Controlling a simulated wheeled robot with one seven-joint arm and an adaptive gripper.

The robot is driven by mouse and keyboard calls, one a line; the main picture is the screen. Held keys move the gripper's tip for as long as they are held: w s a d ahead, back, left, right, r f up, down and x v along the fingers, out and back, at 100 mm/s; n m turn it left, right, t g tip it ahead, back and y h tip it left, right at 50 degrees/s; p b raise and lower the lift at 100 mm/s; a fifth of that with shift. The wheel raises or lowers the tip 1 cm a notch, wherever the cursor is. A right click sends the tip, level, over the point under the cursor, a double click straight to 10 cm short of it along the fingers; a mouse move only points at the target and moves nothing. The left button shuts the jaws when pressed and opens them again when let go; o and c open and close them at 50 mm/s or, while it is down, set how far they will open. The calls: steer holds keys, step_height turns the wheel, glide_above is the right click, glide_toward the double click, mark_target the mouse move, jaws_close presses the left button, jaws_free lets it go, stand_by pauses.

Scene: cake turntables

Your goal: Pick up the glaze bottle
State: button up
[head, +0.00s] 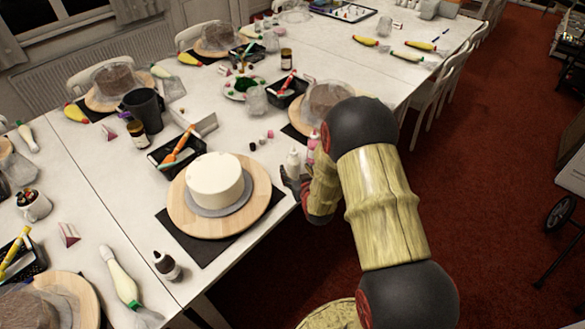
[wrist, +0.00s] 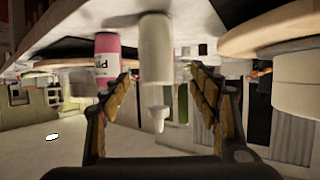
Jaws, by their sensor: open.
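A white squeeze bottle with a pointed nozzle, likely the glaze bottle (head: 293,158), stands at the table's near edge, right of the white cake. In the wrist view, which is upside down, this bottle (wrist: 156,50) is between the two fingers, with gaps on both sides. My gripper (head: 291,180) is open at the bottle; its fingers also show in the wrist view (wrist: 161,80). A pink bottle (wrist: 107,52) stands close beside the white one, near one finger; it is partly hidden by my arm in the head view (head: 311,147).
The white cake (head: 215,180) sits on a wooden turntable (head: 183,222) left of my gripper. Another turntable (head: 294,134) with a covered brown cake is just behind the bottles. Small jars (head: 262,140) stand nearby.

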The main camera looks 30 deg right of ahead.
mark_target(295, 166)
steer(key=b+x, duration=0.1)
steer(key=x, duration=0.4)
steer(key=shift+w+d+b, duration=0.15)
steer(key=shift+d+b, duration=0.1)
steer(key=shift+b, duration=0.1)
steer(key=shift+r, duration=0.15)
steer(key=c, duration=0.4)
steer(key=c, duration=0.5)
steer(key=shift+r, duration=0.15)
steer(key=shift+c, duration=0.2)
